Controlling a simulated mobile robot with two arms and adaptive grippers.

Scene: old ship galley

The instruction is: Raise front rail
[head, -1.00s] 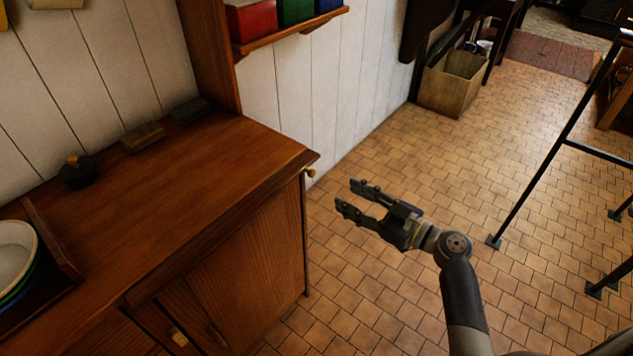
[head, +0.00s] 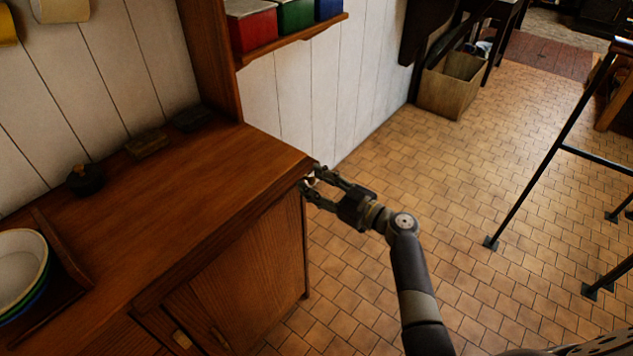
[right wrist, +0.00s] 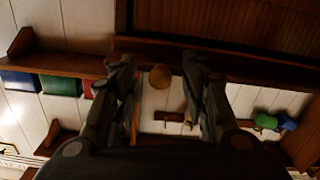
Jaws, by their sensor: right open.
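The wooden counter (head: 190,190) has a rail-like wooden strip (head: 225,236) along its front edge, level with the top as far as I can tell. A small round brass-coloured knob (right wrist: 160,77) sits at the counter's right end and shows between my fingers in the right wrist view. My right gripper (head: 311,178) is open at the counter's right front corner, a finger to each side of the knob. In the head view the fingers mostly hide the knob. I cannot tell whether they touch it. My left gripper is not in view.
A dark round pot (head: 86,179) and two small blocks stand at the counter's back. Stacked bowls (head: 22,268) sit at its left. A shelf (head: 290,42) with coloured tins hangs above. Tiled floor is clear on the right up to a black metal frame (head: 535,185).

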